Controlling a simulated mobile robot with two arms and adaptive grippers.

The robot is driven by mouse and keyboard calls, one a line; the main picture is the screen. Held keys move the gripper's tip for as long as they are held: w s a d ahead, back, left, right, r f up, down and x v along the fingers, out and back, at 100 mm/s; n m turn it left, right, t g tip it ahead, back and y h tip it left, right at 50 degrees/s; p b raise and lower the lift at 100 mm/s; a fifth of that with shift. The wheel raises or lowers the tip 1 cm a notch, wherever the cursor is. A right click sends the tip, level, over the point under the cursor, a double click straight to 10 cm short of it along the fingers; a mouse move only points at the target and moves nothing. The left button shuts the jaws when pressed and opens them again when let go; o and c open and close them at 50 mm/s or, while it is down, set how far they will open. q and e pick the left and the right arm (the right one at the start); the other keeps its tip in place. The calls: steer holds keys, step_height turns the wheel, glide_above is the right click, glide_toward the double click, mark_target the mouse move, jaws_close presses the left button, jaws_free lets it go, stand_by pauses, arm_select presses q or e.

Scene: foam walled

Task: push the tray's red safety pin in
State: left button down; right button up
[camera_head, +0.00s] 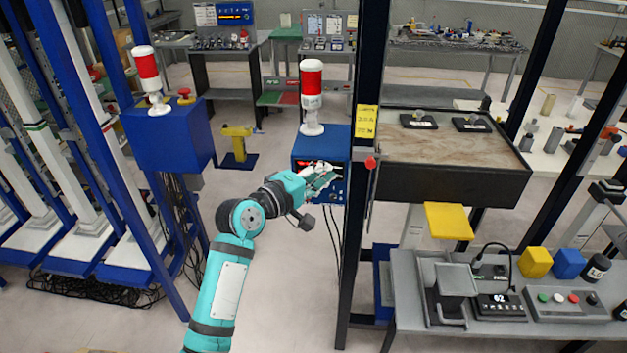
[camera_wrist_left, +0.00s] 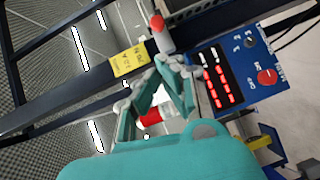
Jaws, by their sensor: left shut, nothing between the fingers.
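The tray (camera_head: 455,186) is a dark box with a worn brown top, held beside a dark upright post. The red safety pin (camera_head: 371,162) sticks out at the tray's left edge, by the post. In the left wrist view a red knob on a paler stem, which looks like the pin (camera_wrist_left: 157,22), shows just past the fingertips. My left gripper (camera_head: 332,174) is shut and empty, a little left of the pin and apart from it in the head view. It also shows in the left wrist view (camera_wrist_left: 163,66). My right gripper is out of view.
A blue control box (camera_head: 322,143) with a red-white signal lamp (camera_head: 311,95) stands behind my left gripper. A yellow label (camera_head: 365,122) is on the post. Two small dark-based items lie on the tray. A grey bench (camera_head: 408,295) with devices stands below at right.

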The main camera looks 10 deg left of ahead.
arm_select(q)
steer(key=shift+v, duration=1.45)
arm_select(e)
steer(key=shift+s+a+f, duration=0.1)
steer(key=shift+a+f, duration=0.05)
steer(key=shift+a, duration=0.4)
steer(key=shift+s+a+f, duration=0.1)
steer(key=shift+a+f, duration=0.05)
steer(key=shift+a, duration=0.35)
